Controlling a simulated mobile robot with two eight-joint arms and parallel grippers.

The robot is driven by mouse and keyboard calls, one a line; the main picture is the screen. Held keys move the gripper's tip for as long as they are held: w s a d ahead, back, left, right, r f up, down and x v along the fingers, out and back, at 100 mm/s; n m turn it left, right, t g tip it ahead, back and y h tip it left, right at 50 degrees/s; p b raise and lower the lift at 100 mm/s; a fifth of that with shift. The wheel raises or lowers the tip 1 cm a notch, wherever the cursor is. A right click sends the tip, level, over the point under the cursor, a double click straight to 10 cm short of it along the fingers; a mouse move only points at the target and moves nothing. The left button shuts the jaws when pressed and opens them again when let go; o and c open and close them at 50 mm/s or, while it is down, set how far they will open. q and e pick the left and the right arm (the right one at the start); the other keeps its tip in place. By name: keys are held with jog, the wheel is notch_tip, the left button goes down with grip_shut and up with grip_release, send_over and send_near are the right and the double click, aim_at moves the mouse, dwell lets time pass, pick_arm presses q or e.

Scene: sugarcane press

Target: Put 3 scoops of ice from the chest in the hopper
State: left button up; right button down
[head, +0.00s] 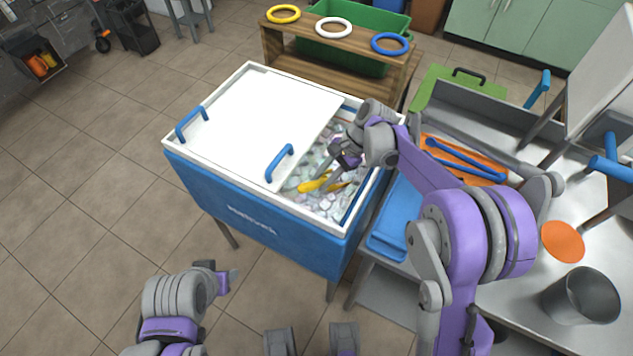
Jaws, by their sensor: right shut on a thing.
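The ice chest (262,225) is a blue box with a white rim, left of the metal counter. Its white lid (265,110) is slid left, so ice (328,205) shows in the right part. My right gripper (336,172) reaches down into this opening and is shut on a yellow scoop (315,185) lying at the ice. The scoop's bowl is partly hidden, so I cannot tell whether it holds ice. My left gripper (226,281) is low in front of the chest, apart from it; its jaws are unclear. I cannot clearly identify the hopper.
The metal counter (520,300) at right holds a dark metal cup (580,297), an orange disc (562,242) and an orange board (465,160). A wooden rack (285,65) with coloured rings stands behind the chest.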

aim_at(325, 180)
jog(key=shift+w+d, duration=0.5)
jog(key=shift+d, duration=0.15)
jog(key=shift+d+r, duration=0.15)
jog(key=shift+r, duration=0.1)
jog(key=shift+h, duration=0.4)
jog(key=r+p, duration=0.1)
jog(key=r, duration=0.1)
jog(key=r+p, duration=0.2)
jog(key=a+r+p, duration=0.1)
jog(key=r+p, duration=0.1)
jog(key=r, duration=0.1)
jog(key=shift+s, duration=0.25)
pick_arm(q)
notch_tip(325, 180, up, 13)
jog(key=w+p, duration=0.2)
jog(key=p, duration=0.4)
jog(key=shift+w+t, duration=0.2)
jog(key=shift+t, duration=0.1)
pick_arm(e)
jog(key=s+a+r+t+h, duration=0.2)
jog(key=s+a+r+h, duration=0.1)
jog(key=r, duration=0.7)
jog(key=shift+a+t, duration=0.3)
jog(key=shift+a, duration=0.1)
pick_arm(q)
jog(key=shift+f, duration=0.1)
